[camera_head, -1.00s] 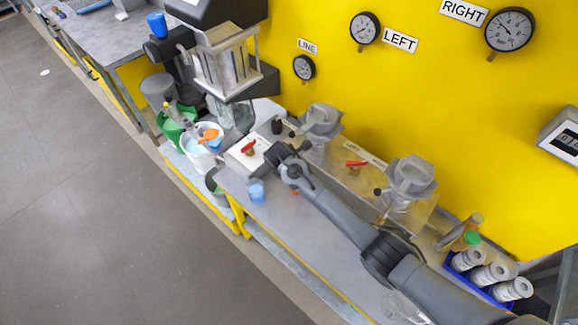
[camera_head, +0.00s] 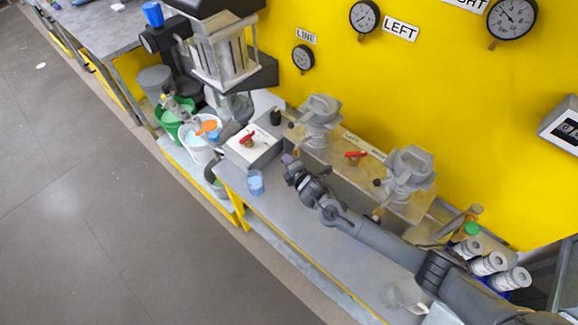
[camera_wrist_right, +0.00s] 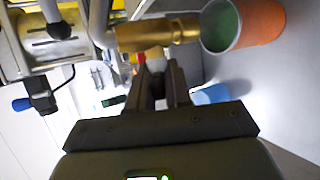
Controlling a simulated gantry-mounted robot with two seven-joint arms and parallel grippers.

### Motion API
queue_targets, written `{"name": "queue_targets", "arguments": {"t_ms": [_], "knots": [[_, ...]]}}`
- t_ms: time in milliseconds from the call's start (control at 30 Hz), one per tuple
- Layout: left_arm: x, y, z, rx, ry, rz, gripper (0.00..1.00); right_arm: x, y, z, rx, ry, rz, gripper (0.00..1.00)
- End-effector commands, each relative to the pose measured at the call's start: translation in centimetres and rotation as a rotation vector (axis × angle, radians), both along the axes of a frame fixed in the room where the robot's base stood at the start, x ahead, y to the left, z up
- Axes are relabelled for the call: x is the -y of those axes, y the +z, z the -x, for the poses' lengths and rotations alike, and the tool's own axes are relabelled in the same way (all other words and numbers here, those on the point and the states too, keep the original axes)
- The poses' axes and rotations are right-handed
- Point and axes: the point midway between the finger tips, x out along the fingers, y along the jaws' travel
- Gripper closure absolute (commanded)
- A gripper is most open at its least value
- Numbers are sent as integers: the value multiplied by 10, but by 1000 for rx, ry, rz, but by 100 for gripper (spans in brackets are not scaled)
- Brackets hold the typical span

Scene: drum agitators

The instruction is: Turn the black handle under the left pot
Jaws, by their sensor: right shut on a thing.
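The left pot (camera_head: 318,112) is a grey funnel-shaped pot on a metal bench unit, and a similar right pot (camera_head: 409,172) stands beside it. My right gripper (camera_head: 289,161) is in front of and below the left pot. In the right wrist view, my right gripper's fingers (camera_wrist_right: 159,80) are close together around something dark, apparently the black handle, mostly hidden by the fingers. A brass fitting (camera_wrist_right: 158,34) is just beyond the fingertips. My left gripper is not in view.
A clear blue cup (camera_head: 256,184) stands left of the gripper. An orange cup, green inside (camera_wrist_right: 250,22), is close by in the wrist view. A white box with a red lever (camera_head: 247,141) is at left. Another red lever (camera_head: 355,155) sits between the pots.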

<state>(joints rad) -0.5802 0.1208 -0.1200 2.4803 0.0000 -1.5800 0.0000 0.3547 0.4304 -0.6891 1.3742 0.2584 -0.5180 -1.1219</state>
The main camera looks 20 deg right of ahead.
Motion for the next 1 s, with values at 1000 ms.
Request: {"name": "queue_targets", "arguments": {"t_ms": [1000], "knots": [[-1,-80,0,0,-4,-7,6,2,-3,0,449,-4,-203,100]]}}
